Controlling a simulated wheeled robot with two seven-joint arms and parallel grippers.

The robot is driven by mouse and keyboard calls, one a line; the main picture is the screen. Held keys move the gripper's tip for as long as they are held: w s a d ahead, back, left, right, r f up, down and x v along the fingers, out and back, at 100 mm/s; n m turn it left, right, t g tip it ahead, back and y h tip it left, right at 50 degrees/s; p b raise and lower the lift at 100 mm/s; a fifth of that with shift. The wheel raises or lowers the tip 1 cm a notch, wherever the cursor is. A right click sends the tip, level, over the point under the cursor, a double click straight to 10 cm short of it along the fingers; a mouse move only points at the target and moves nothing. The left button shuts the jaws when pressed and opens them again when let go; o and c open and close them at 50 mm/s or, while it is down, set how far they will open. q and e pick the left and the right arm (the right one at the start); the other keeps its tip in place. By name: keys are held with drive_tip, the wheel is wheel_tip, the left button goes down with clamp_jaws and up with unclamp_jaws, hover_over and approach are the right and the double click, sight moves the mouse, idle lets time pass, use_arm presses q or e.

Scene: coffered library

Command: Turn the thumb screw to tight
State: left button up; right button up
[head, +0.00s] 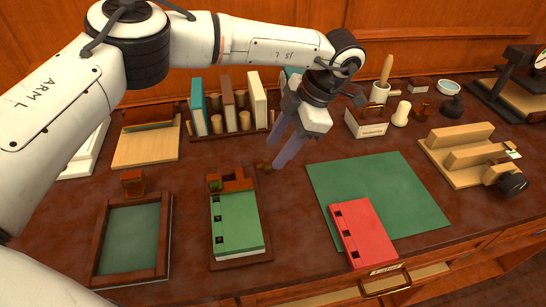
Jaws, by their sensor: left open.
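My left gripper (277,154) reaches down from above, near the middle of the table. A wooden fixture (462,175) at the right carries a larger black knob (513,184). My right gripper is not in view.
A red book (362,232) lies partly on a green mat (405,185) right of the gripper. A framed green tray (131,238) is at left. A book rack (235,134) stands behind. A drawer handle (385,284) is below the front edge.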

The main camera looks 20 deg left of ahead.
sight(269, 161)
use_arm(q)
drive_tip(key=x, duration=0.5)
drive_tip(key=shift+d, duration=0.1)
drive_tip(key=c, duration=1)
drive_tip(key=shift+c, duration=0.2)
